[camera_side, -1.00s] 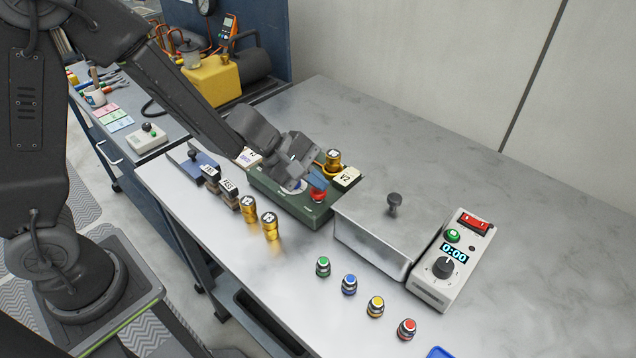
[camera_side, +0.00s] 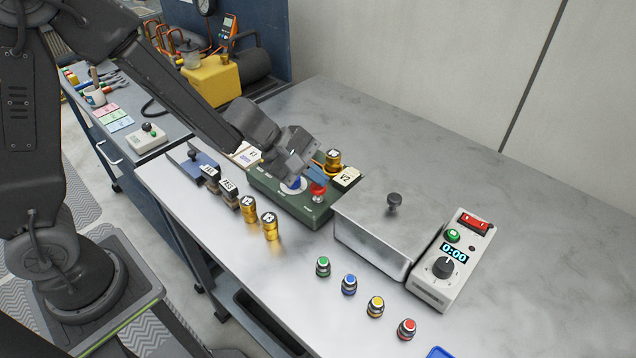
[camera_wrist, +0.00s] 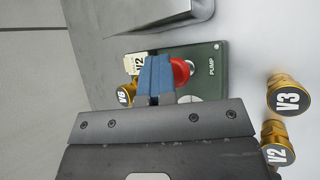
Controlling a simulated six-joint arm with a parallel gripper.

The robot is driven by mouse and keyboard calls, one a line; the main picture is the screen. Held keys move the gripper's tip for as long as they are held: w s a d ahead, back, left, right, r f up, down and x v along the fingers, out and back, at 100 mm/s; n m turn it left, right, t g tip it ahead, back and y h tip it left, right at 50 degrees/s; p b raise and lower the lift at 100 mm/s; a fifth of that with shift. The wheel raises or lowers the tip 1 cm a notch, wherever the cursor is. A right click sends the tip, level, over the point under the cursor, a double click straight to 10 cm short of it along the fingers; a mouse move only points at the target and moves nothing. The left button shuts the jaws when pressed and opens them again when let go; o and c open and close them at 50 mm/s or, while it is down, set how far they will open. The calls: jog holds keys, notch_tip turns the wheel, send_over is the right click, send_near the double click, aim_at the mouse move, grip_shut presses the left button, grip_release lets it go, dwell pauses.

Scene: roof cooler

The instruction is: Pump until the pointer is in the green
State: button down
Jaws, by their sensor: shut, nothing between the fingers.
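The green pump box (camera_side: 301,207) stands on the bench with a red button (camera_side: 318,190) on top. In the wrist view the red button (camera_wrist: 181,72) sits beside the word PUMP on the green panel (camera_wrist: 209,88). My gripper (camera_side: 318,178) is above the box, close to the red button. Its blue fingertips (camera_wrist: 155,76) are shut with nothing between them and overlap the button's edge in the wrist view; I cannot tell if they touch it. A blue and white round face (camera_side: 293,184) shows partly on the box under my gripper. I cannot make out a pointer or a green zone.
Brass valves (camera_side: 249,209) and black tagged pieces (camera_side: 229,192) stand left of the box. A metal box with a knob (camera_side: 375,235) and a timer (camera_side: 440,265) stand to the right. Several coloured buttons (camera_side: 349,284) line the front. The bench's back is clear.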

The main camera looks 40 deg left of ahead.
aim_at(317, 187)
jog(key=shift+r, duration=0.75)
jog(key=shift+r, duration=2.5)
jog(key=shift+r, duration=0.1)
jog(key=s+a+r+m+y, duration=0.1)
jog(key=s+r+m+y, duration=0.1)
jog(key=s+r+m, duration=0.75)
jog(key=s+a+f+m+y, duration=0.1)
jog(key=s+a+m+y, duration=0.4)
jog(key=s+a, duration=0.3)
jog(key=s+m, duration=0.1)
jog(key=s, duration=0.2)
jog(key=shift+a+f+m, duration=0.2)
jog(key=shift+a+m, duration=0.1)
jog(key=shift+m, duration=0.05)
